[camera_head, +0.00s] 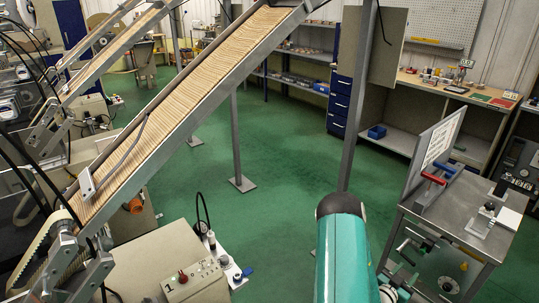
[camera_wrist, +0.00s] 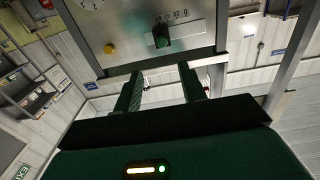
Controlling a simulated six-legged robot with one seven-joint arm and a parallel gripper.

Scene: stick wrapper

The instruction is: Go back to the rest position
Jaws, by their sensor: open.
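My gripper (camera_wrist: 160,72) shows in the wrist view, its two dark green fingers spread apart with nothing between them. Beyond the fingertips is a grey metal panel (camera_wrist: 125,45) with a yellow button, a dark switch with a green part, and a dial at its top edge. The gap between fingers and panel is hard to judge. In the head view my teal arm link rises at the bottom centre, and my gripper is hidden from that view.
A sloped conveyor (camera_head: 190,100) full of thin sticks crosses the left. A control box (camera_head: 195,280) stands at the lower left. Green floor (camera_head: 270,205) is clear in the middle.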

